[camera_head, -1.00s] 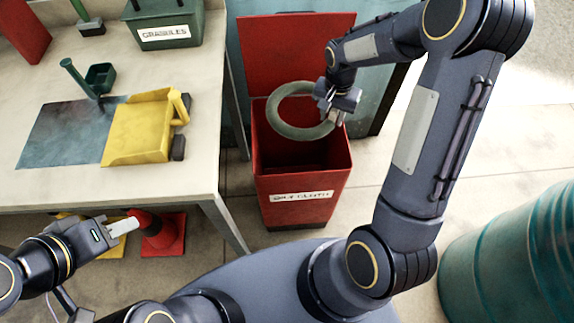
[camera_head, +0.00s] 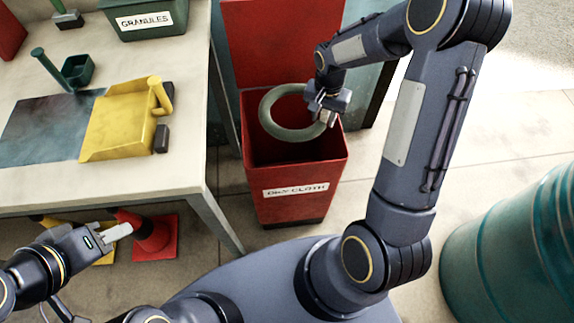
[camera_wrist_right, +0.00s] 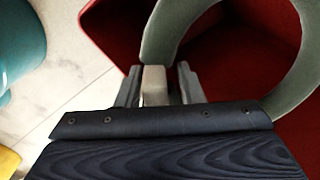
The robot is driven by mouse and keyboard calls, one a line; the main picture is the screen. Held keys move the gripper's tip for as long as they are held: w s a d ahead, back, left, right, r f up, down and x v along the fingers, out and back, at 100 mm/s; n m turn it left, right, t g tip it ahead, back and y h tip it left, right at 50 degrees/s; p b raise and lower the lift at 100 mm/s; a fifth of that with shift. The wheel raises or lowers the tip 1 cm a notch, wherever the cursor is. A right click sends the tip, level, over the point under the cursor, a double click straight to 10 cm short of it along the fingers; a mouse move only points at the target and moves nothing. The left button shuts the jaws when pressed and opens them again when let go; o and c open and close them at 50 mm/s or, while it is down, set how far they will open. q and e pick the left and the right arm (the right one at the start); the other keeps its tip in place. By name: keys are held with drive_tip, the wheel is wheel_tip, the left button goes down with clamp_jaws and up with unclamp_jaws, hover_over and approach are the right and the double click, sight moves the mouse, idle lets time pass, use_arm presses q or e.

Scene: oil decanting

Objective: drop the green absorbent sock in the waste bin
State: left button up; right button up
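The green absorbent sock (camera_head: 270,124) is a grey-green ring over the open mouth of the red waste bin (camera_head: 296,207), whose label seems to read "OILY CLOTH". My right gripper (camera_head: 326,115) is shut on the ring's right side, above the bin's right part. In the right wrist view the sock (camera_wrist_right: 297,75) curves away from the gripper (camera_wrist_right: 157,85), with the red bin (camera_wrist_right: 110,22) behind it. A pale piece shows between the fingers. My left gripper (camera_head: 118,232) is at lower left, away from the sock; its finger gap is not visible.
The bin's red lid (camera_head: 270,45) stands up behind it. A table (camera_head: 190,175) at left holds a yellow dustpan (camera_head: 115,125), a dark mat and a granules box (camera_head: 145,17). A red cone (camera_head: 155,238) stands below. A teal drum (camera_head: 515,255) is at lower right.

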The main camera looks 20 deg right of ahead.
drive_tip(key=o, duration=0.5)
drive_tip(key=shift+r+p, duration=0.55)
drive_tip(key=shift+r, duration=3.4)
drive_tip(key=shift+r, duration=0.15)
drive_tip(key=s+a+r+n+t+y+p, duration=0.1)
drive_tip(key=s+a+r+n+t+p, duration=0.1)
drive_tip(key=s+r, duration=0.5)
drive_tip(key=s+a+r+n+t+y+p, duration=0.1)
drive_tip(key=s+a+r+n+p, duration=0.2)
drive_tip(key=s+r, duration=0.4)
drive_tip(key=s+a+r+n+t+y+p, duration=0.1)
drive_tip(key=s+a+r+n+t+p, duration=0.1)
drive_tip(key=s+a+r+p, duration=0.2)
drive_tip(key=shift+s+a+r+t+y+p, duration=0.1)
drive_tip(key=shift+s+r+t+y+p, duration=0.1)
drive_tip(key=shift+s+r+p, duration=0.55)
drive_tip(key=shift+s+a+r+t+y+p, duration=0.1)
drive_tip(key=shift+s+r+y+p, duration=0.15)
drive_tip(key=shift+s+r, duration=0.8)
